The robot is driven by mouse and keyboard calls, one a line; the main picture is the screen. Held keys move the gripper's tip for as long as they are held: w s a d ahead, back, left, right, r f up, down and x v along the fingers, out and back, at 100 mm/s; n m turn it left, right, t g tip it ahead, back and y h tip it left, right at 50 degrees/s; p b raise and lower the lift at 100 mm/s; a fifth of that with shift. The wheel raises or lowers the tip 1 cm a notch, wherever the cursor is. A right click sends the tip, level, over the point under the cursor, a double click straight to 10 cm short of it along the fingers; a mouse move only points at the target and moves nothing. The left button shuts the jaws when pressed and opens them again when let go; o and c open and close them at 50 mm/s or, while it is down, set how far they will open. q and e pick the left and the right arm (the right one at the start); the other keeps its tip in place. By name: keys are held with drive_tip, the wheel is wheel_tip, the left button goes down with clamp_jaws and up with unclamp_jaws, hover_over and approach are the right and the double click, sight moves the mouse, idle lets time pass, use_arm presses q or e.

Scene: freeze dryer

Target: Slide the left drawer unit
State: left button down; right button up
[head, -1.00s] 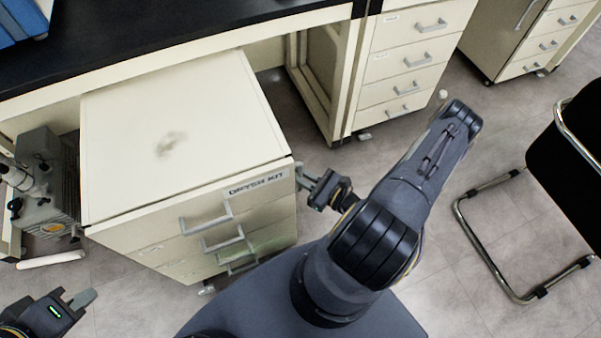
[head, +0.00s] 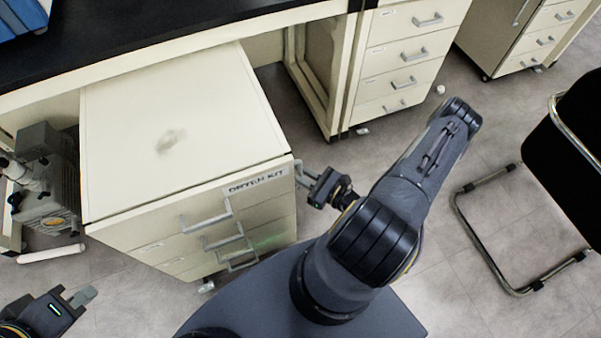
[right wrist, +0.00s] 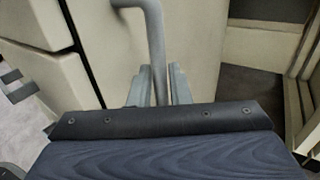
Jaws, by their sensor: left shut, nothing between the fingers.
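The left drawer unit (head: 190,130) is a cream cabinet on casters with a "DRYER KIT" label and grey front handles. It stands partly out from under the black bench, its drawers closed. A grey bar handle (right wrist: 154,40) is on its right side. My right gripper (head: 306,176) is at that side handle. In the right wrist view, its fingers (right wrist: 160,88) are on either side of the bar, closed about it. My left gripper (head: 80,297) is shut and empty at the lower left, apart from the unit.
The black bench (head: 150,35) runs across the back. A microscope-like device (head: 45,185) is close to the unit's left side. Another drawer cabinet (head: 410,50) stands at the back, and a black chair (head: 565,160) at the right.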

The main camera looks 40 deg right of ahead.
drive_tip(key=v, duration=0.7)
drive_tip(key=shift+s+d, duration=0.15)
drive_tip(key=shift+s, duration=0.15)
